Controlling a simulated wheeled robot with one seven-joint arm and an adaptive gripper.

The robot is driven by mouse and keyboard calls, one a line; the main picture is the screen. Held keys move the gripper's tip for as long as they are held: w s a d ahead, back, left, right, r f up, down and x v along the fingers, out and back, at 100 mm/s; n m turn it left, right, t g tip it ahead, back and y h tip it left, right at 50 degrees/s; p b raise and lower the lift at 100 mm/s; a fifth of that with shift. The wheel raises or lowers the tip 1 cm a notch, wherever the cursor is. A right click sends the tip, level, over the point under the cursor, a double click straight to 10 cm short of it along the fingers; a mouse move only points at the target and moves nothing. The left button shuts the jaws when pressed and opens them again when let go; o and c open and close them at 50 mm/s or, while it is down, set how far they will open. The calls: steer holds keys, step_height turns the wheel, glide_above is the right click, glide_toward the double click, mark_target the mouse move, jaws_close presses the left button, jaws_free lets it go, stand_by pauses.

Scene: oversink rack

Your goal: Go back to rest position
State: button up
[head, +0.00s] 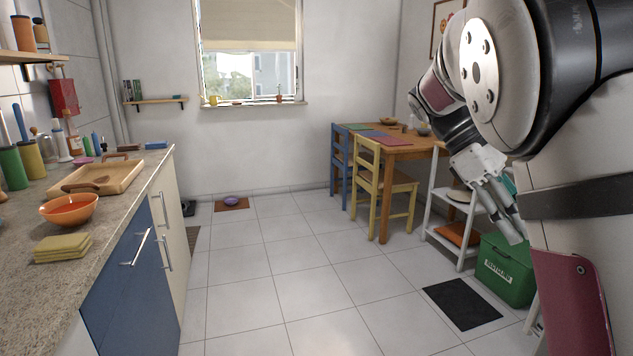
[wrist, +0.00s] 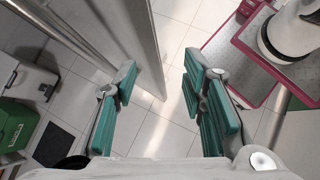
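My gripper (wrist: 163,95) is open and empty in the wrist view. Its two teal-padded fingers stand apart, with floor tiles and a pale upright panel (wrist: 142,35) seen beyond and between them. In the head view my gripper (head: 512,212) hangs at the right, pointing down, in front of the white shelf rack and above the left of the green bin. My arm is folded along the right side of the view. From these frames I cannot tell whether anything touches the gripper.
A green recycling bin (head: 507,270) and a white shelf rack (head: 432,206) stand close by the gripper. A dark mat (head: 461,304) lies on the floor. A wooden table (head: 400,150) with chairs is behind. A counter (head: 40,215) with an orange bowl (head: 70,209) runs along the left. The middle floor is clear.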

steer(key=s+a+f+m+t+y, duration=0.2)
steer(key=s+a+f+m, duration=0.15)
steer(key=s, duration=0.65)
steer(key=s+a+f+m+t+y, duration=0.25)
steer(key=s+a, duration=0.25)
steer(key=s, duration=0.5)
steer(key=s+a+f+m+t+y, duration=0.2)
steer(key=s+a+f+m+t, duration=0.15)
steer(key=s, duration=0.65)
step_height(320, 180, up, 21)
steer(key=n+t+p, duration=0.1)
steer(key=t+p, duration=0.1)
steer(key=p, duration=1.6)
steer(key=shift+w+a+p, duration=0.35)
steer(key=shift+a+p, duration=0.05)
steer(key=shift+c, duration=0.6)
